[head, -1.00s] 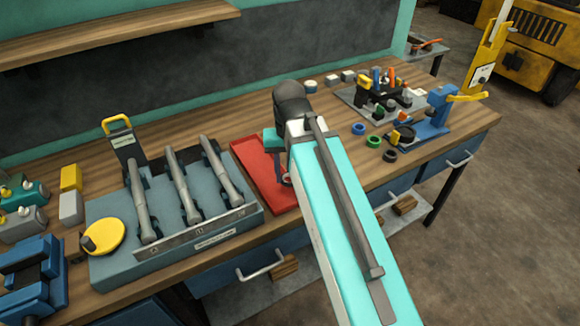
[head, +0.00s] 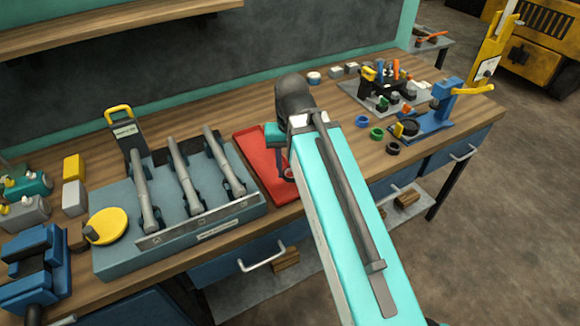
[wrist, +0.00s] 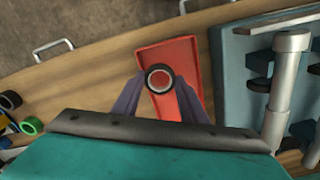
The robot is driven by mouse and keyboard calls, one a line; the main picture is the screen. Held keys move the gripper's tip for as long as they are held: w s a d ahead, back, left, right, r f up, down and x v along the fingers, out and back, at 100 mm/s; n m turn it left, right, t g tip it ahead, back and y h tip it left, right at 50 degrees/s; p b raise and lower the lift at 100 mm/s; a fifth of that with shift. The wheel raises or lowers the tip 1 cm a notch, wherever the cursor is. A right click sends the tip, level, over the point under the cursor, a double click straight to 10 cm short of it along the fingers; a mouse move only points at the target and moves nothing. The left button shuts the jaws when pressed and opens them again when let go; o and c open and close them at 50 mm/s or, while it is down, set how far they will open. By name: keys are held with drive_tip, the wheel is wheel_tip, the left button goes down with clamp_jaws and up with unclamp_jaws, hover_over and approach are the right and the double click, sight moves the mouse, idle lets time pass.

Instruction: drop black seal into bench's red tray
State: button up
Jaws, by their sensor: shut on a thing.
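The black seal (wrist: 160,67) is a small dark ring with a lighter inner edge. In the wrist view it sits between the two fingertips of my gripper (wrist: 160,80), which is shut on it. The red tray (wrist: 165,51) lies beneath the seal in that view, and red shows through the ring. In the head view the red tray (head: 259,154) lies on the bench beside the grey-blue tool block. My gripper (head: 287,172) points down at the tray's right part. My arm hides some of the tray, and the seal is hard to make out there. Its height above the tray is unclear.
The tool block (head: 190,228) with several grey handles stands left of the tray. Loose blue (head: 362,121), green (head: 377,134) and black (head: 393,148) rings lie to the right, near a blue press (head: 437,112). Bare bench (head: 235,108) lies behind the tray.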

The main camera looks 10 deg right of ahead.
drive_tip(key=w+d+n, duration=0.1)
drive_tip(key=w+n, duration=0.1)
drive_tip(key=w, duration=0.1)
drive_tip(key=w+d+n, duration=0.1)
drive_tip(key=w+n, duration=0.1)
drive_tip(key=w, duration=0.1)
drive_tip(key=w+d+n, duration=0.2)
drive_tip(key=w, duration=0.1)
drive_tip(key=shift+w+d+f, duration=0.1)
drive_tip(key=shift+w+f, duration=0.15)
drive_tip(key=shift+w, duration=0.1)
drive_tip(key=shift+w+d+f+n, duration=0.1)
drive_tip(key=shift+w+d+n, duration=0.25)
drive_tip(key=shift+w+n, duration=0.2)
drive_tip(key=shift+d, duration=0.1)
